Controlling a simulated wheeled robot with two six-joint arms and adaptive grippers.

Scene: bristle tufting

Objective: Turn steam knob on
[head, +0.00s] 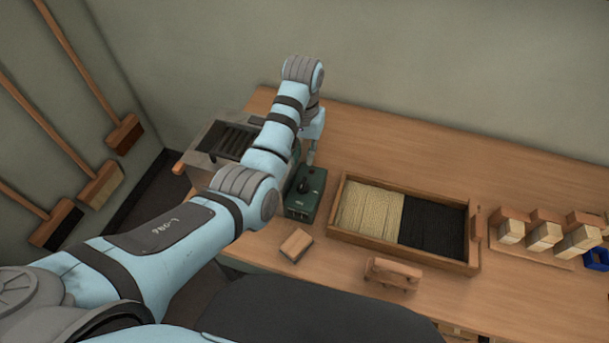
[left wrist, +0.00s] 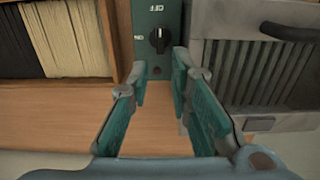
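A green control box (head: 306,192) stands on the bench beside the grey slotted metal unit. Its black round knob (left wrist: 160,40) shows in the left wrist view, with OFF lettered above it and ON to its left. The white mark on the knob seems to point up toward OFF. The knob also shows small and dark in the head view (head: 304,186). My left gripper (left wrist: 161,68) is open, its teal-padded fingers spread on either side below the knob, with nothing between them. In the head view my left gripper (head: 311,148) hangs just over the box. My right gripper is not in view.
A wooden tray (head: 400,252) of pale and black bristles lies right of the box. The grey metal unit (head: 205,140) is on the other side. A wooden block (head: 296,244) and a small wooden piece (head: 393,272) lie in front. Brush blocks (head: 545,236) stand far right.

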